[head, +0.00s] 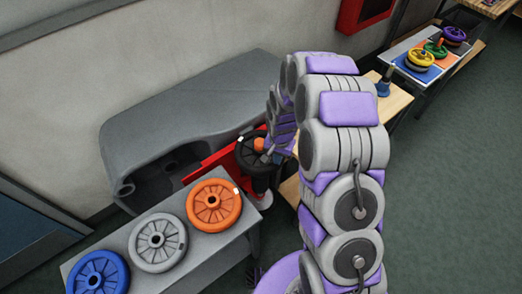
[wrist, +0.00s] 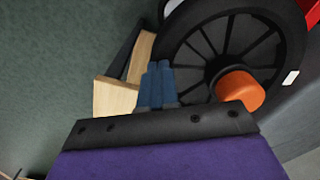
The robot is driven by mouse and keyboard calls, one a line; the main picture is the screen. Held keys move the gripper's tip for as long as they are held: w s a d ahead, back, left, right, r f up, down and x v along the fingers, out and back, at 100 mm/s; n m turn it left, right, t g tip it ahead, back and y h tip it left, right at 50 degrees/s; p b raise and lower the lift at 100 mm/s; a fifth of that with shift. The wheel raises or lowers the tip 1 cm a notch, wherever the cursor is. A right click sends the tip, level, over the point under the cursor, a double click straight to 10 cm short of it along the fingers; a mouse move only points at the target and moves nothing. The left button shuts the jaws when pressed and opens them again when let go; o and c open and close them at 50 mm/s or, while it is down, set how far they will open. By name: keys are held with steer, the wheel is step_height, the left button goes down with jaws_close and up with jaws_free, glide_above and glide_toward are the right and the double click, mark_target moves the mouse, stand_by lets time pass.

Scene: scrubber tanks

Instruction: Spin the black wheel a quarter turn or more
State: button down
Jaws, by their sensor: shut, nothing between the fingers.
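The black wheel (head: 243,158) is spoked and stands at a red unit beside the grey table, partly hidden by my arm in the head view. It fills the upper right of the wrist view (wrist: 190,58), with an orange knob (wrist: 240,91) on its face and a white mark (wrist: 290,78) at its rim. My gripper (wrist: 160,66) has blue fingers pressed together, with nothing between them. In the wrist view the fingertips overlap the wheel's left rim, to the left of the orange knob. I cannot tell whether they touch it. The head view hides the fingertips.
A grey table (head: 208,252) carries orange (head: 214,205), grey (head: 158,242) and blue (head: 97,274) wheels. A large grey casing (head: 190,110) stands by the wall. A wooden surface (head: 393,102) lies right of my arm. Open green floor (head: 460,190) is at right.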

steer(key=shift+w+d, duration=0.2)
steer(key=shift+r, duration=0.15)
step_height(320, 180, up, 7)
steer(key=p, duration=0.2)
stand_by(0.5)
steer(key=shift+a, duration=0.1)
stand_by(0.4)
